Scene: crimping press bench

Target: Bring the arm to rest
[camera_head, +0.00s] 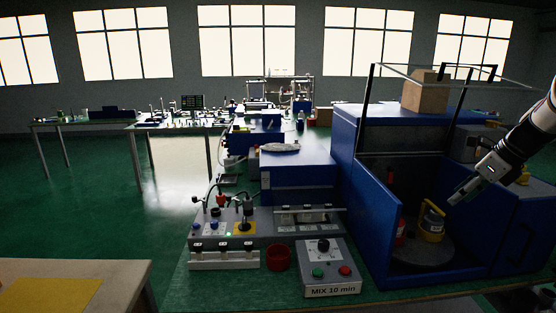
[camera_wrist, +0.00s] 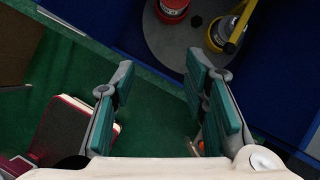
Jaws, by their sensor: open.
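My gripper (camera_head: 463,193) is at the right of the head view, at the end of my arm, in front of the open blue machine (camera_head: 371,221). In the wrist view my gripper (camera_wrist: 168,75) has its two fingers wide apart with nothing between them. Inside the machine a round grey plate (camera_head: 408,254) carries a yellow can (camera_head: 431,224) and a red can (camera_head: 400,232). In the wrist view the red can (camera_wrist: 173,8) and the yellow can (camera_wrist: 218,35) stand beyond the fingertips, apart from them.
A control box labelled MIX 10 min (camera_head: 328,272) and a red cup (camera_head: 278,257) stand left of the machine. A cardboard box (camera_head: 424,95) sits on top, near a raised clear lid frame (camera_head: 440,73). A wooden table (camera_head: 118,279) is at the lower left. Green floor lies open at left.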

